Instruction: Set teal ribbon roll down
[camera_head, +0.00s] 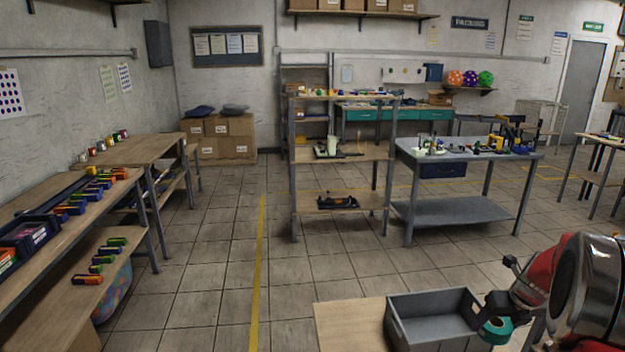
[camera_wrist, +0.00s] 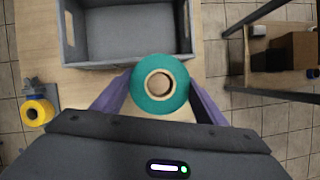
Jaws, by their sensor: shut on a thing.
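The teal ribbon roll (camera_wrist: 160,97) is held between the two purple fingers of my gripper (camera_wrist: 158,98) in the wrist view. Its cardboard core faces the camera. In the head view the teal roll (camera_head: 497,330) shows at the right side of a grey bin, partly hidden by my gripper (camera_head: 498,318). The grey open bin (camera_head: 400,331) stands on a wooden table (camera_head: 345,325). In the wrist view the bin's wall (camera_wrist: 130,60) is just beyond the roll, and the roll appears outside it. Whether the roll touches the tabletop I cannot tell.
The bin looks empty in the wrist view. A yellow spool (camera_wrist: 36,112) on a grey holder is at the left of the wrist view. Bare tabletop (camera_wrist: 70,85) shows beside the bin. A lower shelf with a brown box (camera_wrist: 285,52) lies to the right.

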